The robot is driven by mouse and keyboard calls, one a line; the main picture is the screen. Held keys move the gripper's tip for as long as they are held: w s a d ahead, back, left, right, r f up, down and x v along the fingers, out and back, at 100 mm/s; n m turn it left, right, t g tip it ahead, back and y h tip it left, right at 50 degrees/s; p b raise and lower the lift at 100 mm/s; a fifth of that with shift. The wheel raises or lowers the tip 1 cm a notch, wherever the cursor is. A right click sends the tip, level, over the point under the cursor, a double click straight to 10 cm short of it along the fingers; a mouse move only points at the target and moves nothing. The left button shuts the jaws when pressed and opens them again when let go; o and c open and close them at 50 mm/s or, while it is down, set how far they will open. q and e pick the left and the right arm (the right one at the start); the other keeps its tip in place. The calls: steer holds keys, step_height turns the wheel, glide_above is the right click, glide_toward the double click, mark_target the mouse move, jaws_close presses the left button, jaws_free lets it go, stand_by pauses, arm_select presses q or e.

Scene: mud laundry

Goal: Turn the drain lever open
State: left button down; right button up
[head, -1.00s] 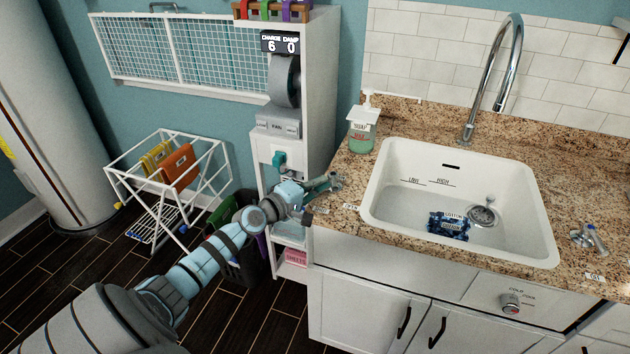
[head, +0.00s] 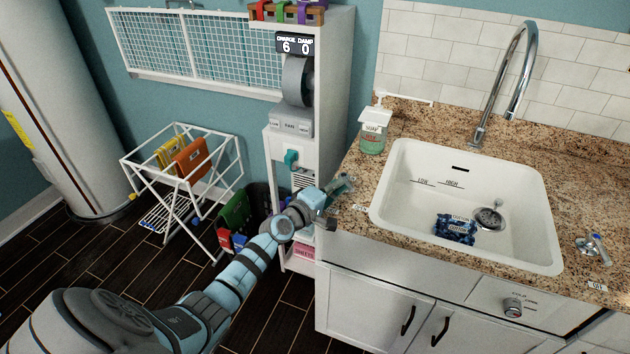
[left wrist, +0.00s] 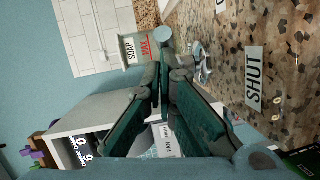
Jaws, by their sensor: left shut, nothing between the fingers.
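A metal lever (left wrist: 201,68) shows in the left wrist view on the granite counter, beyond my fingers and partly hidden by them. A white label reading SHUT (left wrist: 255,78) lies on the counter beside it. My left gripper (head: 343,187) is at the counter's left front corner in the head view, and the lever is hard to make out there behind it. In the left wrist view the same gripper (left wrist: 163,78) is shut and empty, its tips close to the lever; I cannot tell whether they touch. My right gripper is not in view.
A soap dispenser (head: 374,130) stands behind the gripper on the counter. The white sink (head: 412,220) holds a blue item (head: 455,228) near the drain (head: 489,218). A blue-tipped handle (head: 594,248) is right of the sink. A narrow white shelf unit (head: 335,80) stands left of the counter.

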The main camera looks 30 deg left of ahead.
arm_select(q)
steer(key=shift+w+d, duration=0.25)
steer(key=shift+d, duration=0.35)
steer(key=shift+w+d, duration=0.2)
steer(key=shift+d, duration=0.4)
